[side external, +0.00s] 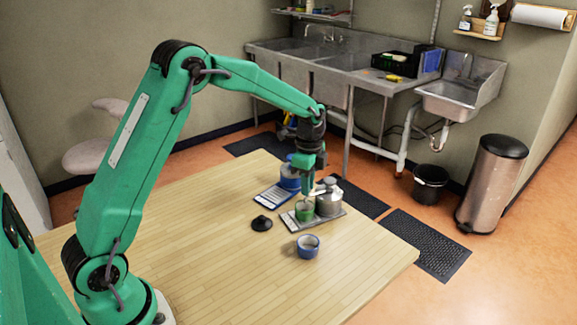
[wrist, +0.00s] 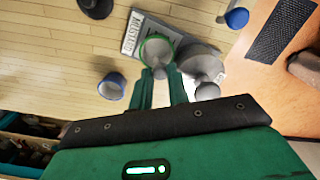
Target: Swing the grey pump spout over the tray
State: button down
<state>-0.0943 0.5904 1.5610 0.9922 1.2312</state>
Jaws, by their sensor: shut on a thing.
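The grey pump pot (side external: 328,203) stands upright on the right part of a small labelled tray (side external: 290,223) on the wooden table. It also shows in the wrist view (wrist: 204,66), right of my fingers. A green cup (side external: 303,212) sits on the tray left of the pump; in the wrist view the cup (wrist: 157,49) lies just beyond my fingertips. My gripper (side external: 308,192) is lowered above the cup, beside the pump's top. In the wrist view my gripper (wrist: 162,73) is shut on the grey spout, mostly hidden between the fingers.
A blue cup (side external: 308,246) stands in front of the tray and a black lid (side external: 262,223) lies to its left. A blue pot (side external: 289,179) stands behind, by a blue-edged card (side external: 268,197). The table's left and front are clear. Its right edge is near.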

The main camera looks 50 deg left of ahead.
jog(key=c, duration=1.3)
grip_release()
jog(key=shift+c, duration=0.2)
jog(key=shift+r, duration=0.1)
jog(key=shift+r, duration=3.85)
jog(key=shift+r, duration=0.1)
jog(key=s+d+r+n+t, duration=0.3)
jog(key=s+r+n, duration=0.3)
jog(key=s+r, duration=0.5)
jog(key=s+d+f+n+t, duration=0.1)
jog(key=s+n, duration=0.2)
jog(key=s, duration=0.6)
jog(key=s+f+n+t, duration=0.1)
jog(key=s+n, duration=0.3)
jog(key=s, duration=0.4)
jog(key=shift+s+d+f+t, duration=0.3)
jog(key=shift+s+d+f, duration=0.1)
jog(key=shift+f, duration=0.35)
